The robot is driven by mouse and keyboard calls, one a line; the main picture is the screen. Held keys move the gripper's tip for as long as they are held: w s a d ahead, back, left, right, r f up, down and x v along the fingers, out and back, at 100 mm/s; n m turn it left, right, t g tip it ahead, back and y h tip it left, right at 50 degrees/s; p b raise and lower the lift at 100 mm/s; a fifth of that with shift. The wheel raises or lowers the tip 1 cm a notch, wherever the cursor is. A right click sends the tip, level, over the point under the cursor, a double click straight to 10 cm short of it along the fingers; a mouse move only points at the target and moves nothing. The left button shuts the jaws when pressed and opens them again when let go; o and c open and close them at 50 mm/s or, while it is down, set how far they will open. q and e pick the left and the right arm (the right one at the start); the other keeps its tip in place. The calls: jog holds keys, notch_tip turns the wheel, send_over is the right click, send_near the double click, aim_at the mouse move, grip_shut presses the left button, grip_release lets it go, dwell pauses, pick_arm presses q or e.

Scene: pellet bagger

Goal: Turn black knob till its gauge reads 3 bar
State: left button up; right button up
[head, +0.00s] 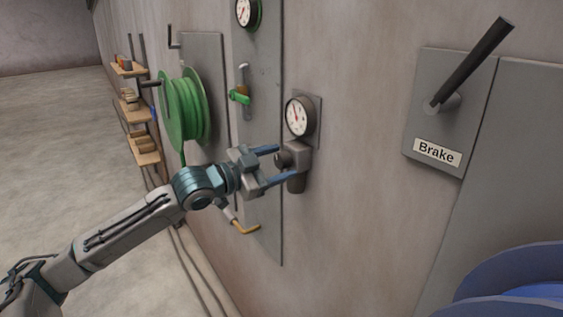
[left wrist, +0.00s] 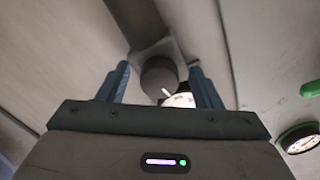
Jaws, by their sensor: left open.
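The black knob (head: 284,158) sticks out from the regulator body (head: 298,155) on the wall. Its gauge (head: 297,117), with a white face and dark rim, sits just above; its needle is visible but the numbers are too small to read. My left gripper (head: 279,163) is open, with one blue finger above the knob and one below it. In the left wrist view the knob (left wrist: 159,77) lies between the two fingers, with a gap on each side. Part of the gauge face (left wrist: 180,100) shows behind the right finger. My right gripper is not in view.
A green hose reel (head: 184,110) and a green-handled valve (head: 240,96) are on the wall to the left. An orange-handled lever (head: 245,228) is below. A Brake lever (head: 472,65) and a blue drum (head: 515,285) are to the right.

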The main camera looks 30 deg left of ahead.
pick_arm(q)
jog(key=shift+s+r, duration=0.1)
jog(key=shift+s, duration=0.1)
jog(key=shift+c, duration=0.2)
jog(key=shift+s, duration=0.1)
jog(key=c, duration=0.9)
jog(key=shift+c, duration=0.2)
jog(key=shift+n, duration=0.4)
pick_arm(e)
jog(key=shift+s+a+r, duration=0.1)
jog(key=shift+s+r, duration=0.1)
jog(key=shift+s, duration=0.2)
pick_arm(q)
jog(key=n+p, duration=0.2)
jog(key=n, duration=0.1)
jog(key=shift+r+n, duration=0.1)
jog(key=shift+n, duration=0.3)
jog(key=shift+n+p, duration=0.4)
jog(key=shift+n, duration=0.2)
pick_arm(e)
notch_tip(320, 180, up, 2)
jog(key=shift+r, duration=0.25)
